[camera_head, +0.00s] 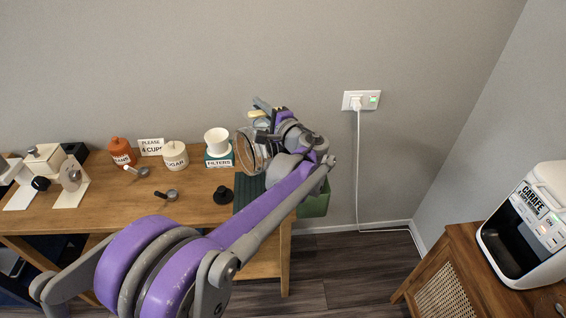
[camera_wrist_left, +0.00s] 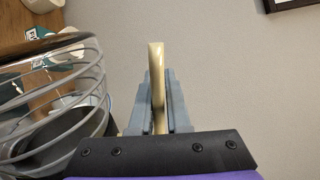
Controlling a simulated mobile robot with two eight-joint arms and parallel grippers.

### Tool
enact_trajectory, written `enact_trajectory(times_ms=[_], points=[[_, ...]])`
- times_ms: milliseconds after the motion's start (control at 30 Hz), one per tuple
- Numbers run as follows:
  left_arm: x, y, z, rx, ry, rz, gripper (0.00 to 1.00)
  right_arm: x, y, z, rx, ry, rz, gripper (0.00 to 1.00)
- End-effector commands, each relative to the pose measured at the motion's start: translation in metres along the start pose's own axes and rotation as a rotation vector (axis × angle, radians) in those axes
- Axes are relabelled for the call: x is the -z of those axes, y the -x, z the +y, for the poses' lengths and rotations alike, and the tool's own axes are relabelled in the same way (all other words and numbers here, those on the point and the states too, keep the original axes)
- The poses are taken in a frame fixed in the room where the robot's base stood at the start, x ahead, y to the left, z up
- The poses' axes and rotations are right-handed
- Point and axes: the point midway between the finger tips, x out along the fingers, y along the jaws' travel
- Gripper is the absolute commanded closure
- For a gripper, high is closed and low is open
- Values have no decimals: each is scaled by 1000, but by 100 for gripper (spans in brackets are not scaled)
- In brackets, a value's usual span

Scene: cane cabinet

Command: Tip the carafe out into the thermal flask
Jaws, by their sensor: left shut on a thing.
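My left gripper (camera_head: 262,112) is shut on the pale handle (camera_wrist_left: 156,75) of the glass carafe. The clear carafe (camera_head: 246,150) is held in the air above the right end of the wooden counter, and looks tilted well over with its round end toward the left. In the left wrist view the carafe (camera_wrist_left: 55,95) fills the left side, with a dark area low inside or behind it; I cannot tell which. The fingers (camera_wrist_left: 155,100) grip the handle from both sides. I cannot make out the thermal flask; my arm covers part of the counter's right end. My right gripper is not in view.
On the counter (camera_head: 140,200) are a white dripper (camera_head: 217,141) on a filters box (camera_head: 219,160), a sugar jar (camera_head: 175,156), an orange canister (camera_head: 122,152), scoops and a black tamper (camera_head: 223,195). A dark mat (camera_head: 246,190) lies below the carafe. A coffee maker (camera_head: 530,225) stands right.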

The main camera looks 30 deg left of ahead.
Motion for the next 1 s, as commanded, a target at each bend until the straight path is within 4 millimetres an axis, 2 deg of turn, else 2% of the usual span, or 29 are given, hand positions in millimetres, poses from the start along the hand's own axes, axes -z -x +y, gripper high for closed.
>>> enact_trajectory(times_ms=[700, 967, 1000], points=[[-82, 0, 54, 1, 471, -2, 100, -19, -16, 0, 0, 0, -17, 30], [-104, 0, 83, 0, 658, -1, 100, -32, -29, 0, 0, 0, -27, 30], [-109, 0, 83, 1, 704, -2, 100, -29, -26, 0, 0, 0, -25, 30]])
